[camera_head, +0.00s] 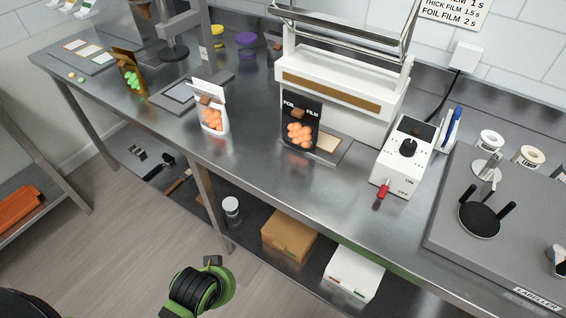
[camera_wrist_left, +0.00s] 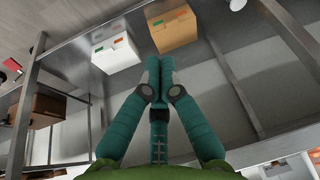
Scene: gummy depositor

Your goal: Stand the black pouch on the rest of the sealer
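The black pouch (camera_head: 300,110), with a "FOIL FILM" label and a window showing orange gummies, stands upright in front of the white sealer (camera_head: 340,97). Its base appears to be on the left part of the grey rest (camera_head: 325,158), beside a tan patch; the exact contact is hard to see. No gripper touches it. My left gripper (camera_wrist_left: 160,60) shows in the left wrist view with its fingertips together and nothing seen between them. It is away from the pouch, facing the lower shelf. My right gripper is not in view.
A white pouch (camera_head: 212,112) and a gold pouch (camera_head: 129,75) stand left on the bench. A control box (camera_head: 405,160) with a red-tipped lever and a labeller (camera_head: 510,230) are right. A cardboard box (camera_head: 288,236) and a white box (camera_head: 354,272) sit on the lower shelf.

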